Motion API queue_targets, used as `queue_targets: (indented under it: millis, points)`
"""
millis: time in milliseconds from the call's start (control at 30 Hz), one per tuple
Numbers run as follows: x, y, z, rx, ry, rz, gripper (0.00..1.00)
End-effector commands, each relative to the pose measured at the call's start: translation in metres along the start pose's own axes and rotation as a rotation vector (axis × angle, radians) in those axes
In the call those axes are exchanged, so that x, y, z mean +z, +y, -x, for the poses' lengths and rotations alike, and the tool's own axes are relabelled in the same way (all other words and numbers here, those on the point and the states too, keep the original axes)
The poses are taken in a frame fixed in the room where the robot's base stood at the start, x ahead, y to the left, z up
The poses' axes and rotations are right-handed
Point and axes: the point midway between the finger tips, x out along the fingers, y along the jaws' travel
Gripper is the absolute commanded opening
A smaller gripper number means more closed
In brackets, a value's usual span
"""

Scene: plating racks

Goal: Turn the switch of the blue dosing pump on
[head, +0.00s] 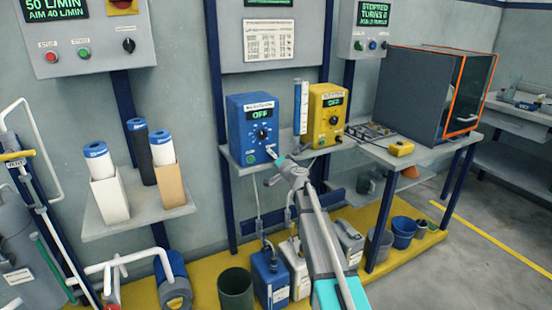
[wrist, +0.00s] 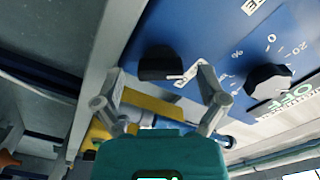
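The blue dosing pump (head: 240,128) stands on a wall shelf in the head view, and its green display (head: 261,113) reads OFF. Its round dial (head: 262,134) is on the front face. My gripper (head: 276,160) is at the pump's lower front and hides that part. In the wrist view the pump face (wrist: 205,35) fills the upper part. A black switch knob (wrist: 160,62) with a white mark lies between the fingertips of my gripper (wrist: 162,80). The fingers are apart, with gaps beside the knob; contact is not visible. The black dial (wrist: 268,80) is farther right.
A yellow pump (head: 327,115) stands to the right of the blue one, with a clear measuring cylinder (head: 300,108) between them. The shelf edge (head: 248,169) runs beneath. Containers, including a blue canister (head: 270,280), stand on the yellow platform below. A grey cabinet (head: 410,90) is farther right.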

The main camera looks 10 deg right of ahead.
Motion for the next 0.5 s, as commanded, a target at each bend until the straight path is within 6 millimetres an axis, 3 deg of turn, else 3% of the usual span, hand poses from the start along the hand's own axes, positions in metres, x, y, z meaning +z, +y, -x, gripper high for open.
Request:
queue_targets:
  millis: [67,400,433,500]
  points:
    - [0.0001,-0.0001,0.0000,0.000,0.000,0.000,0.75]
    - [0.0001,-0.0001,-0.0001,0.000,0.000,0.000,0.12]
    - [-0.0088,0.0062,0.0031,0.003,0.004,0.000,0.09]
    - [-0.0040,0.0028,0.0015,0.002,0.003,-0.001,0.09]
